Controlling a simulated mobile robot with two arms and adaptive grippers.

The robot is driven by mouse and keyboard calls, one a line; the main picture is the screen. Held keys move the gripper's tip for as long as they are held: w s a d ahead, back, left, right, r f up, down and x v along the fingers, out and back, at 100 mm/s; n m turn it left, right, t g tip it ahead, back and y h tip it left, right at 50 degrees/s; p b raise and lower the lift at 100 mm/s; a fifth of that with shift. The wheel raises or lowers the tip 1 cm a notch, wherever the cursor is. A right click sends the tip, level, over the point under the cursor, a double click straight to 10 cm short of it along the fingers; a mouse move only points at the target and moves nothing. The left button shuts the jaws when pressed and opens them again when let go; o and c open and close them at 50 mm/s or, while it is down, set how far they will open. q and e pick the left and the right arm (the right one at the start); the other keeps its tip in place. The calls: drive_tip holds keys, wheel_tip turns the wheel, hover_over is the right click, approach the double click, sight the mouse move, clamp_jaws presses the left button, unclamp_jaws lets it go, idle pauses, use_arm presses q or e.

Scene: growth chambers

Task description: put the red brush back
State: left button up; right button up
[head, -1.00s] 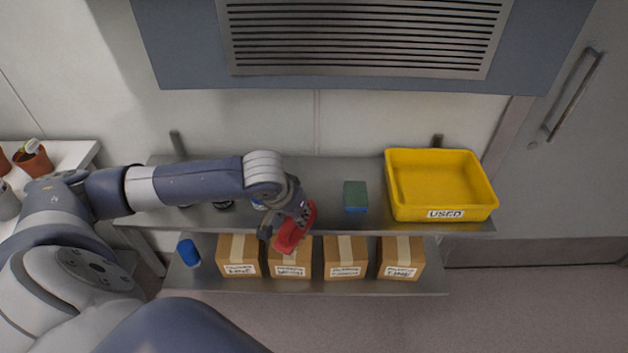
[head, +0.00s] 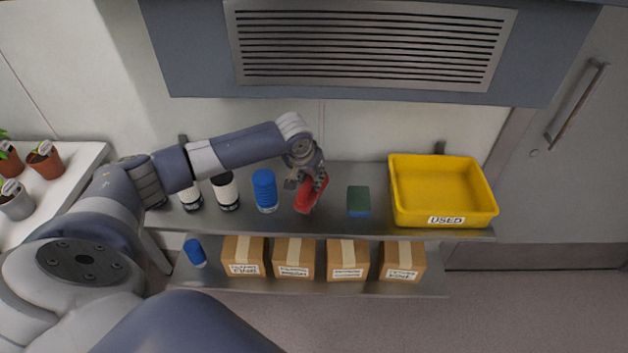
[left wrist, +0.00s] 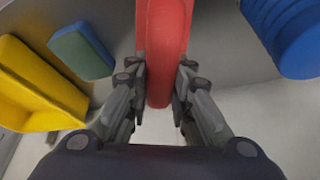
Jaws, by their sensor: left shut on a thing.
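The red brush (head: 311,194) is in my left gripper (head: 305,181), at the upper shelf (head: 335,222) between a blue container and a green and blue sponge. In the left wrist view the brush (left wrist: 164,50) lies between the two fingers of the gripper (left wrist: 158,90), which are shut on it. I cannot tell whether the brush touches the shelf. Its bristles are not visible. My right gripper is in neither view.
The blue container (head: 265,190) stands left of the brush, the sponge (head: 358,201) right of it. A yellow bin marked USED (head: 461,222) is at the shelf's right end.

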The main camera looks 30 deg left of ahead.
use_arm(q)
drive_tip(key=shift+w+a+f, duration=0.1)
drive_tip(key=shift+w+a, duration=0.05)
drive_tip(key=shift+w, duration=0.3)
drive_tip(key=shift+w+a+f, duration=0.1)
drive_tip(key=shift+w, duration=0.35)
drive_tip(key=shift+f+p, duration=0.55)
drive_tip(key=shift+f, duration=1.1)
drive_tip(key=o, duration=0.9)
drive_tip(key=shift+o, duration=0.2)
drive_tip(key=b+v, duration=0.1)
drive_tip(key=v, duration=1.1)
drive_tip(key=shift+r, duration=0.1)
